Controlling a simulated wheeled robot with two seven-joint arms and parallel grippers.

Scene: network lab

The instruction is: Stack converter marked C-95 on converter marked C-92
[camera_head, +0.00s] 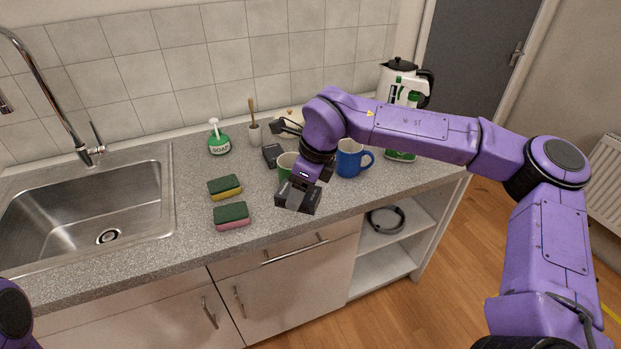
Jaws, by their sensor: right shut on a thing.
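My right gripper (298,197) is low over the front part of the counter, pointing down. Another small dark box (271,155), probably the other converter, sits further back on the counter, left of the green mug. No marking is readable, so I cannot tell which is C-95 and which is C-92. My left gripper is out of view.
A green mug (286,165) and a blue mug (351,158) stand near my right wrist. Two sponges (231,215) lie left of the gripper. A soap bottle (218,140), a kettle (398,80) and a sink (85,215) are around. The counter's front edge is close.

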